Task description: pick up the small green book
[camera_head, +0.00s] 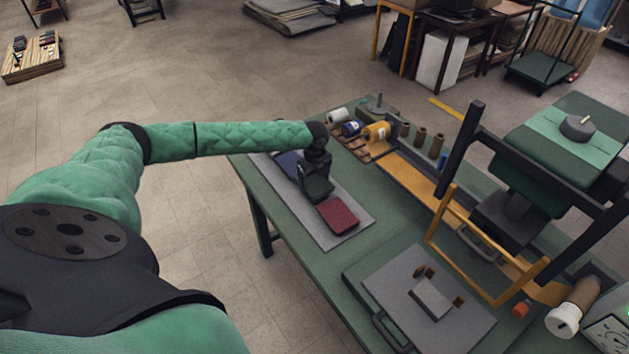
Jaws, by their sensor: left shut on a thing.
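The small green book (319,189) lies flat, or close to flat, over the grey mat (345,222) on the green table. My left gripper (313,177) comes down on it from above and is shut on it near its far edge. I cannot tell whether the book touches the mat. A red book (339,215) lies just in front of it. A dark blue book (287,162) lies behind it, partly hidden by my gripper. My right gripper is not in view.
Thread spools (376,132) stand at the table's back. A press with a yellow frame (492,262) fills the right side. A grey plate with a block (430,298) lies at the front.

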